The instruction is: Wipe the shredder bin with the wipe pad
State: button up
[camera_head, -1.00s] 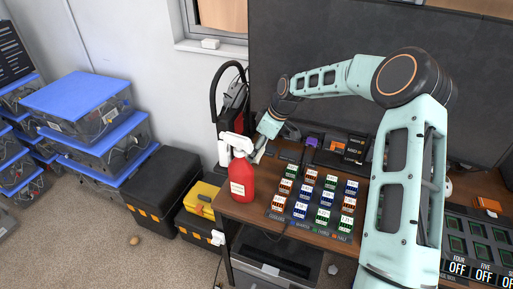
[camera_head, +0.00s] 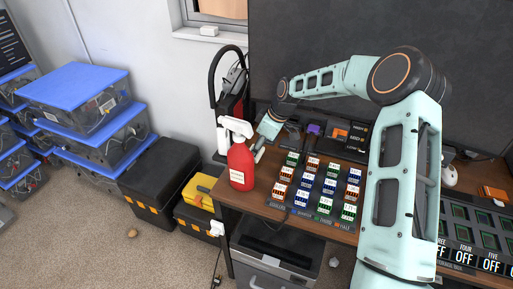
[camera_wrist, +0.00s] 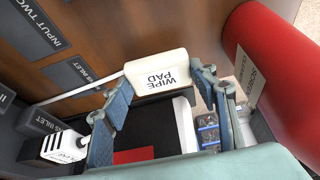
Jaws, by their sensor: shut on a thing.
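My gripper (camera_wrist: 160,98) is shut on the white wipe pad (camera_wrist: 156,72), which is pinched between its two fingers in the wrist view. The pad's lettering shows upside down. In the head view my gripper (camera_head: 262,148) is over the left end of the desk, just behind the red spray bottle (camera_head: 241,166), which partly hides it. A grey and black box (camera_head: 305,263) under the desk looks like the shredder bin; the desk top hides part of it. The pad is apart from that box.
The spray bottle also stands close at the right of the wrist view (camera_wrist: 285,75). The wooden desk (camera_head: 262,203) carries several coloured labelled blocks. Black (camera_head: 158,183) and yellow (camera_head: 203,194) toolboxes stand left of the desk. Carpet (camera_head: 165,265) is open at front left.

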jog(key=shift+f+b, duration=0.45)
jog(key=shift+f, duration=0.5)
jog(key=o, duration=1.1)
jog(key=shift+f, duration=0.25)
jog(key=shift+c, duration=0.3)
jog(key=c, duration=1.2)
jog(key=shift+r, duration=0.1)
jog(key=shift+r+p, duration=2.2)
jog(key=shift+r, duration=1.75)
